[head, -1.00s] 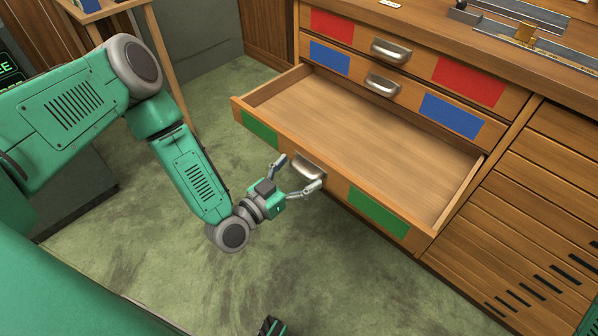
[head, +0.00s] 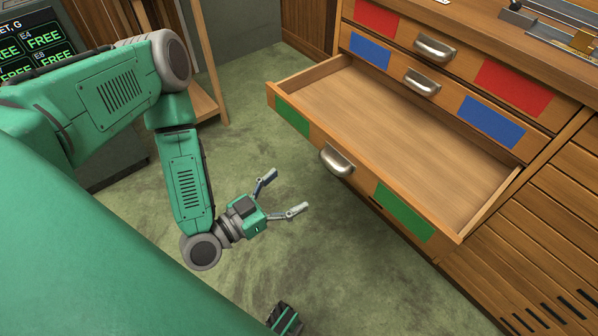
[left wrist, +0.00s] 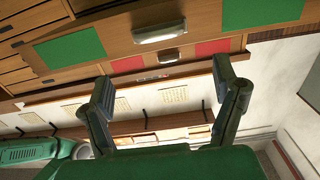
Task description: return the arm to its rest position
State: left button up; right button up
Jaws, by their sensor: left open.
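My left gripper (head: 287,191) is open and empty above the green floor, in front of and left of the open drawer. Its spread fingers also show in the left wrist view (left wrist: 163,90), with nothing between them. The open drawer (head: 400,130) has green labels and an empty inside. Its metal handle (head: 336,160) is clear of my fingers, with a gap between. The handle (left wrist: 158,31) and a green label (left wrist: 68,48) also show in the left wrist view. My left arm (head: 185,185) is bent, with its forearm hanging down. My right gripper is not seen.
The wooden cabinet (head: 565,185) fills the right side; its blue-label (head: 370,50) and red-label (head: 375,17) drawers are shut. A wooden stand (head: 206,70) and a dark screen with "FREE" signs (head: 38,45) are behind my left arm. The floor (head: 350,275) before the drawer is clear.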

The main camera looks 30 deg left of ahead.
pick_arm(q)
jog(key=shift+s, duration=0.1)
jog(key=shift+d, duration=0.1)
dwell(0.4)
jog(key=s+d+f+g+p, duration=0.2)
jog(key=s+d+f+g, duration=0.3)
jog(key=g, duration=0.4)
jog(key=s+a+n+g+y+p, duration=0.1)
jog(key=s+a+n+g+y, duration=0.2)
jog(key=s+a+g+y, duration=0.3)
jog(key=s+a+r+g, duration=0.1)
jog(key=s+a, duration=0.2)
jog(key=s, duration=0.2)
jog(key=shift+s+a, duration=0.15)
jog(key=shift+s, duration=0.05)
jog(key=shift+f, duration=0.1)
